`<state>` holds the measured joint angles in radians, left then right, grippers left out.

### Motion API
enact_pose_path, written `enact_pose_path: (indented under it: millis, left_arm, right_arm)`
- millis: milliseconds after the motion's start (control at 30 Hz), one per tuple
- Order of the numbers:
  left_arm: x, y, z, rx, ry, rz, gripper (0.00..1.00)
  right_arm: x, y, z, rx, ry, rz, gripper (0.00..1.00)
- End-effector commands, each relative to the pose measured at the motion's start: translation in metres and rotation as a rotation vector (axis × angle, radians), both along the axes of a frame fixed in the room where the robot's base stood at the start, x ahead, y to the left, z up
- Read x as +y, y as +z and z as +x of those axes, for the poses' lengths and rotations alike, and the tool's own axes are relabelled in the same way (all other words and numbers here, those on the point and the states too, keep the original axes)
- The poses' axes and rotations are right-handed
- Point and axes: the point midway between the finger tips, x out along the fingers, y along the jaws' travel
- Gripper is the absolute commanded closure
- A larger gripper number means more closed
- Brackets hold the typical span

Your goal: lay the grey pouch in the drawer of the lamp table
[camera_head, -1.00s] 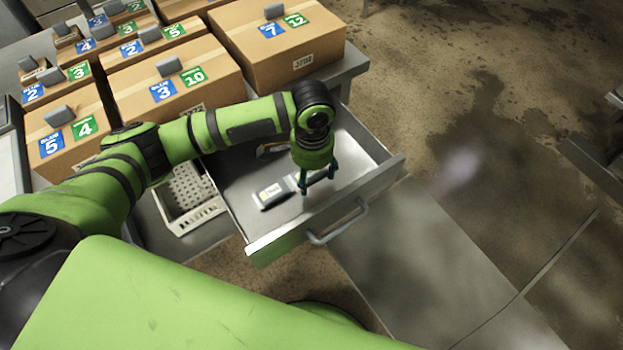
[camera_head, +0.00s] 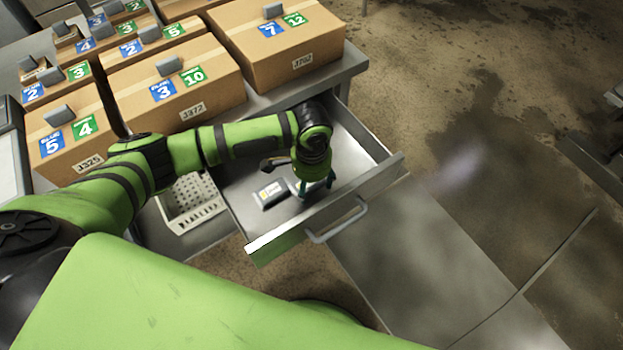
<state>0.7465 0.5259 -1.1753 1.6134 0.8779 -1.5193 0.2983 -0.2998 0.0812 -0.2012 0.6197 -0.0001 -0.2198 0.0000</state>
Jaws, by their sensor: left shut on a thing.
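The grey pouch (camera_head: 271,195), with a pale label on its left end, is low inside the open drawer (camera_head: 352,188) of the lamp table. My left gripper (camera_head: 314,191) points down into the drawer, shut on the pouch's right part. The gripper hides that part. I cannot tell whether the pouch touches the drawer floor. My right gripper is not in view.
A small dark object (camera_head: 269,165) lies farther back in the drawer, partly behind my arm. A white perforated basket (camera_head: 192,205) stands left of the drawer. Several labelled cardboard boxes (camera_head: 275,47) fill the tabletop. Floor to the right is open.

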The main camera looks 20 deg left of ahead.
Motion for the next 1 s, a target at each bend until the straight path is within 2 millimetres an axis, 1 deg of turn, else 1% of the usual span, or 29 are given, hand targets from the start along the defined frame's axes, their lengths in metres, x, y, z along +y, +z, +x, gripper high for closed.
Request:
enact_pose_path:
  millis: [100,133,167,533,633,767,1000]
  left_arm:
    - [0.0,0.0,0.0,-0.001,0.0,-0.001,0.7]
    - [0.0,-0.001,0.0,0.0,0.0,0.0,0.2]
    - [0.0,-0.001,0.0,0.0,0.0,0.0,0.08]
    - [0.0,0.0,0.0,-0.001,0.0,-0.001,0.08]
    - [0.0,0.007,0.001,-0.004,-0.002,0.0,0.08]
    - [0.0,0.027,0.001,-0.004,0.0,-0.002,0.08]
    - [0.0,0.082,0.002,-0.005,-0.001,-0.001,0.08]
  right_arm:
    - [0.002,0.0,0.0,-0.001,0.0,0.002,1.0]
    - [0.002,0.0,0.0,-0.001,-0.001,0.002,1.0]
    - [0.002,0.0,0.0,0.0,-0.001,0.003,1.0]
    - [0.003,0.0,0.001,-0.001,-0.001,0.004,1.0]
    - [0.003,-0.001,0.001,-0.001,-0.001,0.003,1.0]
    - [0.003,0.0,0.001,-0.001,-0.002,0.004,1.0]
    - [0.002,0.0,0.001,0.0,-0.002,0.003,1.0]
